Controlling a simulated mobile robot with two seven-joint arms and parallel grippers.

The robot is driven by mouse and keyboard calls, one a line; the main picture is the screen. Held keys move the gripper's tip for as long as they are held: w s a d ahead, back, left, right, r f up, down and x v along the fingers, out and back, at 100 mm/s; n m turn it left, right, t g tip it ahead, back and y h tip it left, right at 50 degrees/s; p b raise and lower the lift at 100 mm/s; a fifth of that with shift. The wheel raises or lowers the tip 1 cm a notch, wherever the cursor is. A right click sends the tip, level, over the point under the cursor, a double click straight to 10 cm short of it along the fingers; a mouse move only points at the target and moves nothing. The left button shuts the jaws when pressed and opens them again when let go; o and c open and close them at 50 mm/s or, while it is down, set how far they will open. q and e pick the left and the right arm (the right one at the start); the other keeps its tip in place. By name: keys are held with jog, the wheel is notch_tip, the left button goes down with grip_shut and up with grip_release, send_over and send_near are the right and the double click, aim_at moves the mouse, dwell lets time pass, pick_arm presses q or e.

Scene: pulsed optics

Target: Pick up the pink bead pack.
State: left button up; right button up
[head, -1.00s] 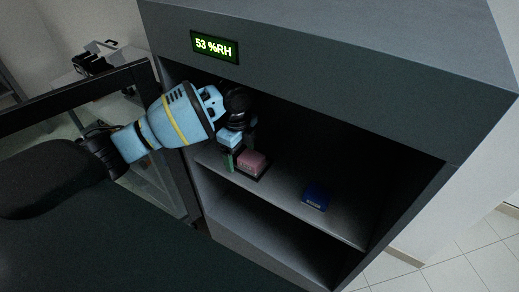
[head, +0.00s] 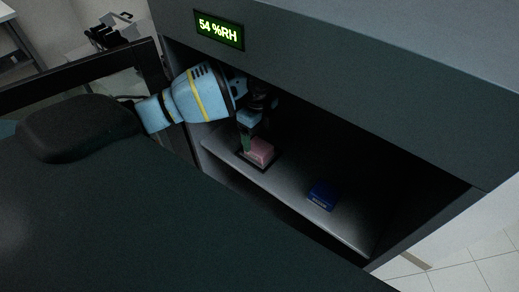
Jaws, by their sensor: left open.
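The pink bead pack (head: 261,151) sits on a dark square patch on the shelf inside the grey cabinet, towards its left side. My left gripper (head: 249,140) reaches into the cabinet from the left and points down at the pack. It is open, with a greenish finger close to the pack's left side; the other finger is hard to make out. I cannot tell whether a finger touches the pack. My right gripper is not in view.
A dark blue box (head: 322,194) lies on the same shelf (head: 290,200), right of the pack. The cabinet's top panel, with a humidity display (head: 219,30) reading 54 %RH, overhangs my arm. An open glass door (head: 115,85) stands at the left. The shelf between pack and box is clear.

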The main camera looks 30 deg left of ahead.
aim_at(259, 146)
pick_arm(q)
notch_tip(259, 146, down, 5)
jog(key=shift+d+f, duration=0.1)
jog(key=shift+d, duration=0.05)
jog(key=c, duration=1.1)
